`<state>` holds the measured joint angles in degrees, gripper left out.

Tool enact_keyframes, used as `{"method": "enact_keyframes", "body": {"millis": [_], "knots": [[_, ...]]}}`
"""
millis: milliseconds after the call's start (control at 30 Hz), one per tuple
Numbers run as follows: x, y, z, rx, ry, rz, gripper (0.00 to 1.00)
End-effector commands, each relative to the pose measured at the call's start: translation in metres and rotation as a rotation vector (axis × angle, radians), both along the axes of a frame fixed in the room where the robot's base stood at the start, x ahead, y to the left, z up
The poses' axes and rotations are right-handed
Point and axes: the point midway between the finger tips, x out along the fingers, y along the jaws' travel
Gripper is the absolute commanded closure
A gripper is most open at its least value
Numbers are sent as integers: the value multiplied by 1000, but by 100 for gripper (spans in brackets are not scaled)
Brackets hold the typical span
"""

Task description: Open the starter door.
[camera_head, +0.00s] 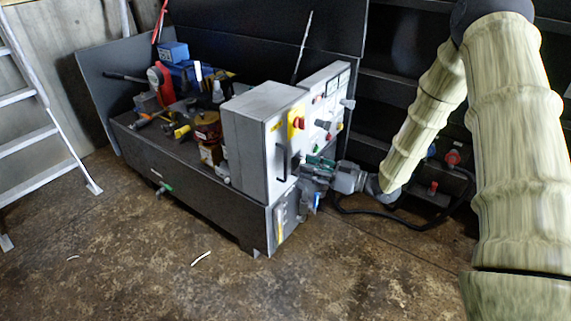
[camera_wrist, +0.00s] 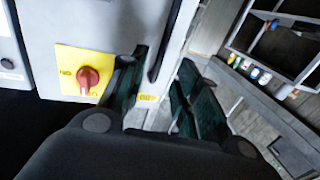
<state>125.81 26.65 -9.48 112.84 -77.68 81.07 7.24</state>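The starter door is the grey front face (camera_head: 272,148) of the metal box on the dark bench. It looks closed. It carries a black bar handle (camera_head: 282,163) and a yellow plate with a red rotary knob (camera_head: 297,122). In the wrist view the door (camera_wrist: 110,20) fills the upper left, with the red knob (camera_wrist: 88,77) left of my fingers. My gripper (camera_head: 312,165) is in front of the door, right of the handle. In the wrist view its green-black fingers (camera_wrist: 160,68) are apart, and the handle (camera_wrist: 166,42) shows in the gap between them. I cannot tell whether they touch it.
A control panel (camera_head: 331,100) with buttons adjoins the box on the right. Tools and a red-and-black machine (camera_head: 160,82) lie on the bench. A ladder (camera_head: 35,130) stands at left. Dark shelving (camera_head: 400,60) is behind my arm. The floor in front is mostly clear.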

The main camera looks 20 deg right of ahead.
Motion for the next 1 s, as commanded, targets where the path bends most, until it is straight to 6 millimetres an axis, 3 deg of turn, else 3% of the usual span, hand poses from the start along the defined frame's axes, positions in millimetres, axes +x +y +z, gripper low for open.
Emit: {"method": "enact_keyframes", "body": {"millis": [300,500,967,1000], "knots": [[34,41,-2,-1,0,2,68],[49,57,-1,-1,0,1,68],[54,64,-1,-1,1,-1,68],[54,64,-1,-2,1,-1,75]]}}
